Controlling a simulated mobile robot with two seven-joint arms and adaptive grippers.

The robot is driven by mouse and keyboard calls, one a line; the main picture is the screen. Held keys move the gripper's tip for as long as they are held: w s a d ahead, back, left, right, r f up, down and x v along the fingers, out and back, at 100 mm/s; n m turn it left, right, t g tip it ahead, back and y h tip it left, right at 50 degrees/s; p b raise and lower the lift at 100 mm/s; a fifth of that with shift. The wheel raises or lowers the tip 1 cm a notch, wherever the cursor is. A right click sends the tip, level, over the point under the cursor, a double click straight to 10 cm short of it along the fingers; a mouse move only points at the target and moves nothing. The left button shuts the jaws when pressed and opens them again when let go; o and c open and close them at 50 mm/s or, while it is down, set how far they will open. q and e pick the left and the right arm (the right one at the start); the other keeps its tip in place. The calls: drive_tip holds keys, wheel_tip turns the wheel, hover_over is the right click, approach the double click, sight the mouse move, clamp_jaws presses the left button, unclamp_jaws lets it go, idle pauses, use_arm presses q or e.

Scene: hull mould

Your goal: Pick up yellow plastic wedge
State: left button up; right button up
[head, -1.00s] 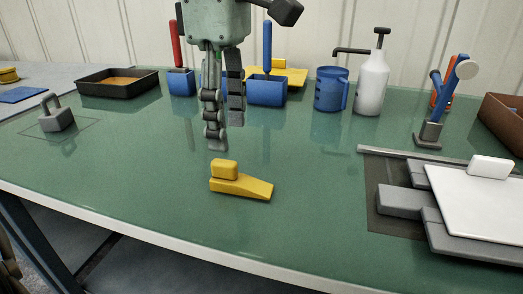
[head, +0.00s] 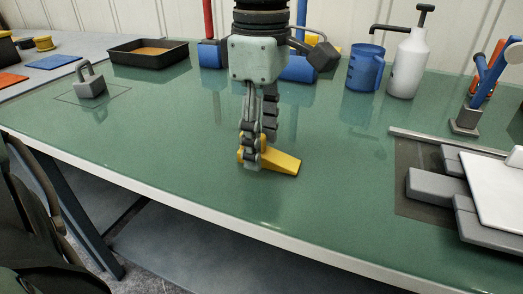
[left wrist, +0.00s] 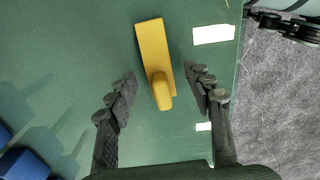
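The yellow plastic wedge (head: 283,162) lies on the green table top near its front edge. It has a raised block at one end and slopes down to the right in the head view. My left gripper (head: 257,150) points down over the block end, and its fingers hide part of the wedge. In the left wrist view the wedge (left wrist: 153,52) lies between the two dark fingers (left wrist: 161,73). A gap shows on both sides, so the gripper is open and not holding it.
A grey mould with a white plate (head: 492,195) stands at the right. A grey padlock-shaped weight (head: 90,88) and a black tray (head: 148,54) are at the left. A blue jug (head: 365,70) and white pump bottle (head: 407,65) stand behind. The table around the wedge is clear.

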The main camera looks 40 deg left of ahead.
use_arm(q)
clamp_jaws()
